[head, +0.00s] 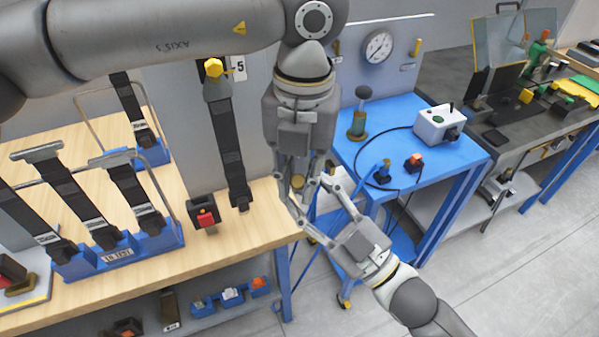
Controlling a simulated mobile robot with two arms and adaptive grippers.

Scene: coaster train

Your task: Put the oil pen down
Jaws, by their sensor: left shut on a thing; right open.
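My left gripper (297,200) hangs down from the upper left arm, just past the right end of the wooden bench. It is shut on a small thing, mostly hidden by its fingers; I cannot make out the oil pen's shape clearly. My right gripper (328,190) comes up from the lower right. It is open, with its fingers close beside the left gripper's fingers. I cannot tell whether they touch.
The wooden bench (262,222) carries a blue rack (160,240) of black straps and a red-buttoned black box (205,218). A blue cart (440,165) behind the grippers holds a grey control box (438,125) and a black-knobbed lever (358,122). Grey floor lies right.

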